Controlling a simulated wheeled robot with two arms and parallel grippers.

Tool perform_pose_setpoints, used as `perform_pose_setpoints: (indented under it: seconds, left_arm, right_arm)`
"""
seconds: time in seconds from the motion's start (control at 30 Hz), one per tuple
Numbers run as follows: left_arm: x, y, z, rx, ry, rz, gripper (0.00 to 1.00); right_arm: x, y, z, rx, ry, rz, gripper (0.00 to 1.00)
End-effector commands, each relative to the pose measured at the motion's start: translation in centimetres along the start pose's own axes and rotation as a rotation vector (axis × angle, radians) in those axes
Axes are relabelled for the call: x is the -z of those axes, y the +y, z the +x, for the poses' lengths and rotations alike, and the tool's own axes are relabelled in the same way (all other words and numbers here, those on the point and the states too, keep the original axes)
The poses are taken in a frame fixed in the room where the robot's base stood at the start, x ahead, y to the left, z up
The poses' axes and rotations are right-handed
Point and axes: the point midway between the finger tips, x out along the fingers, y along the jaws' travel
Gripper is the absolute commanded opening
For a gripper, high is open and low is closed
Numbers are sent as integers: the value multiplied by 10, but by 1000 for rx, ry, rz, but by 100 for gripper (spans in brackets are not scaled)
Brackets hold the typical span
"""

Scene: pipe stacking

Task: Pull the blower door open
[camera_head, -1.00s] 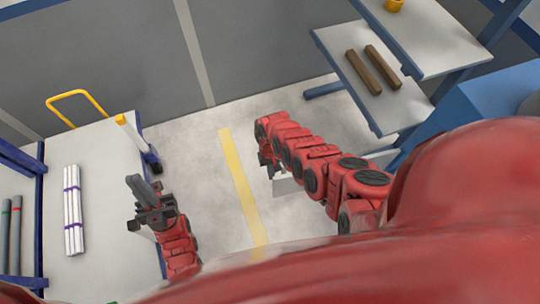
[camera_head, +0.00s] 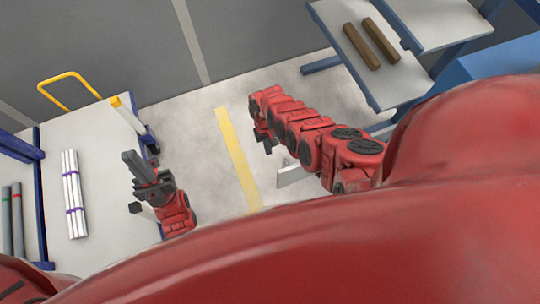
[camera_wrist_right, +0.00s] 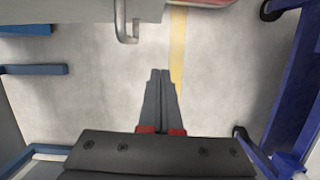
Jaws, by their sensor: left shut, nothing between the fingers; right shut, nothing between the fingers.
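No blower door can be made out for certain. In the right wrist view, a pale panel edge with a bent metal handle (camera_wrist_right: 127,25) shows at the top, ahead of my right gripper (camera_wrist_right: 160,72) and apart from it. My right gripper is shut and empty over the floor. In the head view, my right gripper (camera_head: 264,142) is dark and partly hidden by its red arm, close to a small pale panel (camera_head: 294,175).
A cart (camera_head: 100,140) with a yellow handle (camera_head: 68,88) and bundled white pipes (camera_head: 74,193) stands at left. A blue-edged shelf (camera_head: 345,68) with brown bars (camera_head: 361,46) stands at upper right.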

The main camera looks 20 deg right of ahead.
Motion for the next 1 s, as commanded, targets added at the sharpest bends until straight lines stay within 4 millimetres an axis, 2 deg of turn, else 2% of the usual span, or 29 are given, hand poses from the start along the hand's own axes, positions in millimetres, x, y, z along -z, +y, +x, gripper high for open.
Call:
perform_pose_setpoints:
  seconds: [0.03,0.1,0.13,0.5,0.73,1.0]
  left_arm:
    - [3,-1,16,0,1,0,0]
    - [4,-1,24,0,2,0,0]
    - [4,-1,21,0,2,0,0]
    - [4,-1,24,0,1,0,0]
    - [4,-1,20,0,1,0,0]
    - [3,-1,19,0,1,0,0]
  right_arm:
    - [-2,-1,-19,3,5,1,0]
    - [-3,-1,-34,4,2,2,0]
    - [-2,-2,-32,3,2,0,0]
    - [-1,-2,-76,3,4,1,0]
    - [0,-2,-94,1,5,0,0]
    - [-2,-2,-99,1,-1,0,0]
